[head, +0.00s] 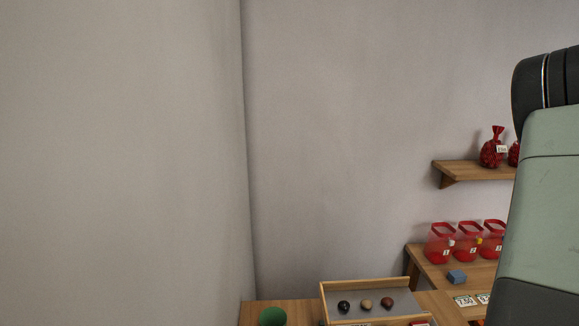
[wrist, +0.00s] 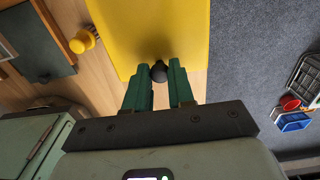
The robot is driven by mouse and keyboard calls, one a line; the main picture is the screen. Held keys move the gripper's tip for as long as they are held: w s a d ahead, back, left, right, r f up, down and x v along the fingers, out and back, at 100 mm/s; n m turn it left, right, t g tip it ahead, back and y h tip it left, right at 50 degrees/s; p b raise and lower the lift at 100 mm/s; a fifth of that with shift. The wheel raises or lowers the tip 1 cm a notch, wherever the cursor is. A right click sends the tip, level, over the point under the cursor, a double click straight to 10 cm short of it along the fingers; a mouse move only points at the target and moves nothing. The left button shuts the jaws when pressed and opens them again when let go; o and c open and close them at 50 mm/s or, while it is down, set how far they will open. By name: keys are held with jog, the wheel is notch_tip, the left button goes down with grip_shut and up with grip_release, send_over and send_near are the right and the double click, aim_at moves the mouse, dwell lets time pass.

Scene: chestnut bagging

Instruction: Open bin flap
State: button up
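A yellow panel (wrist: 150,30), which may be the bin flap, fills the top middle of the wrist view. A dark round knob (wrist: 158,72) shows at its lower edge. My gripper (wrist: 159,68) has its two green fingertips on either side of the knob, with the knob between them. The fingers are apart by about the knob's width; I cannot tell whether they press on it. The head view shows neither the panel nor my fingers; only part of my arm shows at its right edge.
In the wrist view a yellow object (wrist: 83,41) stands on the wooden surface at left. A red item (wrist: 289,103) and a blue box (wrist: 292,122) are at right. The head view shows a tray (head: 324,302), red containers (head: 467,245) and a wall shelf (head: 470,168).

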jog(key=shift+c, duration=0.8)
jog(key=shift+w+r, duration=0.25)
jog(key=shift+r, duration=0.35)
jog(key=shift+w+r, duration=0.25)
jog(key=shift+r, duration=0.35)
jog(key=shift+w+r, duration=0.7)
jog(key=shift+r, duration=0.3)
jog(key=shift+w+r, duration=0.1)
jog(key=shift+w+r, duration=0.8)
